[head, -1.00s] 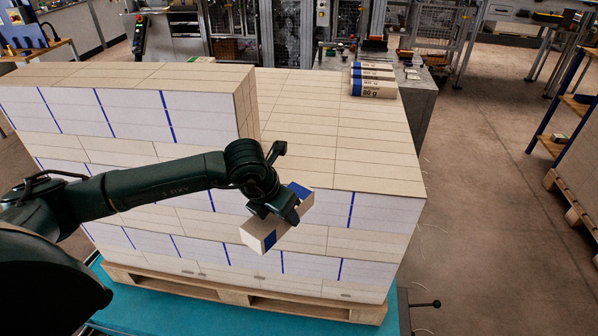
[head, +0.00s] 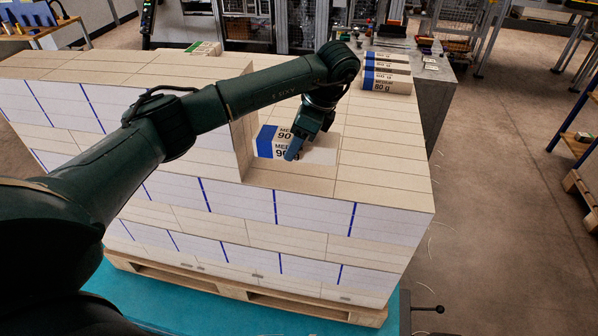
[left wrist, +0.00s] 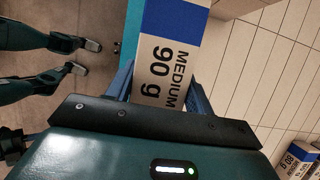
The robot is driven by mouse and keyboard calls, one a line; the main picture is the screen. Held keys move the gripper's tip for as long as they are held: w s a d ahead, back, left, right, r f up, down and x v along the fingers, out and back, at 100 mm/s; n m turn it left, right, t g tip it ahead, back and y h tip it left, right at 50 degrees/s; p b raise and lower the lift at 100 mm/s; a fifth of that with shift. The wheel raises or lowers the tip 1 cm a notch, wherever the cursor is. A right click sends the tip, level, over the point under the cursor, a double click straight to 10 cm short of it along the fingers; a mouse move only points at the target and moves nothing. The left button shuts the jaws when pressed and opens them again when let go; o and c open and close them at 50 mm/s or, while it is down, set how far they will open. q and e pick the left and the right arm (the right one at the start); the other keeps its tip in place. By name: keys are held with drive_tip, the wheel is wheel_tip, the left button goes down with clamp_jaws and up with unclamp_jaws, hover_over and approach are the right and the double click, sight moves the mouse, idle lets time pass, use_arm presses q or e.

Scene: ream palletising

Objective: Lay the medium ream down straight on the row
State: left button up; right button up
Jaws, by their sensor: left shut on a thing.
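The medium ream is a white block with a blue end band and the print "MEDIUM 90 g" (head: 277,145). My left gripper (head: 305,143) is shut on it and holds it from above. In the head view the ream is over the lower step of the reams, close to the side of the higher stack on its left. Whether it touches the surface below cannot be told. In the left wrist view the ream (left wrist: 168,62) sits between the two fingers of the left gripper (left wrist: 160,85), its printed face toward the camera. My right gripper is not in view.
The palletised reams (head: 330,208) form a block, with a higher stack (head: 150,75) at left. Several "80 g" reams (head: 392,82) lie at the back right corner. A ream with a green band (head: 204,48) lies on the higher stack.

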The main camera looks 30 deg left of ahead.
use_arm(q)
wheel_tip(320, 180, down, 5)
drive_tip(key=shift+s+r+b, duration=0.1)
drive_tip(key=shift+r+b, duration=0.05)
drive_tip(key=shift+b, duration=0.45)
drive_tip(key=shift+f, duration=0.55)
wheel_tip(320, 180, down, 3)
drive_tip(key=shift+r, duration=0.1)
drive_tip(key=o, duration=1.2)
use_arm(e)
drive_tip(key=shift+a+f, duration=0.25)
